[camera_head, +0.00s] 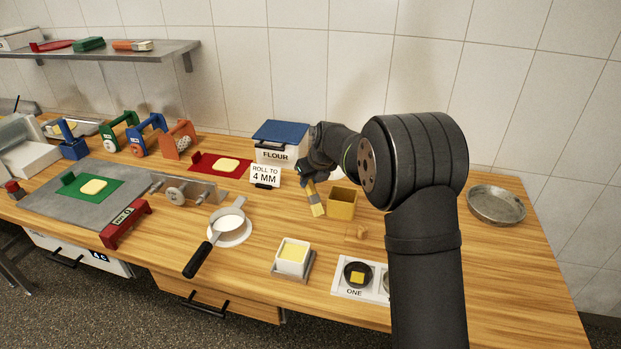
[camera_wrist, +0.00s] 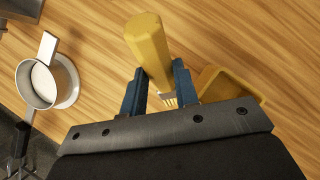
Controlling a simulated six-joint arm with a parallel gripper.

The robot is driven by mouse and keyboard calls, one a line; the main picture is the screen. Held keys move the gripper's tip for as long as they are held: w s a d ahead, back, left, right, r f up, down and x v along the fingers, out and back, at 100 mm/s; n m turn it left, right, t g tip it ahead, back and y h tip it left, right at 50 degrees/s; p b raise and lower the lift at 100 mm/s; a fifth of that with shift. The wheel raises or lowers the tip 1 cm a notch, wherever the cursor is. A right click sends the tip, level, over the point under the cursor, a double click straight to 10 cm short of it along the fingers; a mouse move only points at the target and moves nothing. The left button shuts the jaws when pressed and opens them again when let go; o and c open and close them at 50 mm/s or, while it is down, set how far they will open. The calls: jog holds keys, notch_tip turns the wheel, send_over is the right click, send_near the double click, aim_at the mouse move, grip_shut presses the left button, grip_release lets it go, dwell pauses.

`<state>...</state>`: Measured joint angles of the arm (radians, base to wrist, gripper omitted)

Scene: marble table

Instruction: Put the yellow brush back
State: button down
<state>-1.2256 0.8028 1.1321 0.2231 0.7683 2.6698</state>
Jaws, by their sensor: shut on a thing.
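The yellow brush (camera_head: 316,203) is in my gripper (camera_head: 309,178), just left of a yellow open box (camera_head: 342,207) in the head view. In the wrist view the brush's thick yellow handle (camera_wrist: 148,42) points away between the blue fingers of my gripper (camera_wrist: 159,90), which is shut on it. A pale, striped end of the brush shows close to the fingers. The yellow box (camera_wrist: 244,84) is right of the fingers there, partly hidden by my gripper body. The brush is outside the box.
A flour bin (camera_head: 274,152) and a "ROLL TO 4 MM" sign (camera_head: 265,175) are behind left. A butter tub (camera_head: 292,258) and a card with a dark pan (camera_head: 348,291) are in front. A round tin (camera_head: 496,205) stands right.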

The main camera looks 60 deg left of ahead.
jog(key=shift+f, duration=0.55)
jog(key=c, duration=1)
grip_release()
jog(key=shift+c, duration=0.2)
jog(key=v, duration=1.7)
jog(key=shift+r, duration=0.2)
jog(key=shift+d+f, duration=0.1)
jog(key=x, duration=1.7)
jog(key=shift+f, duration=0.15)
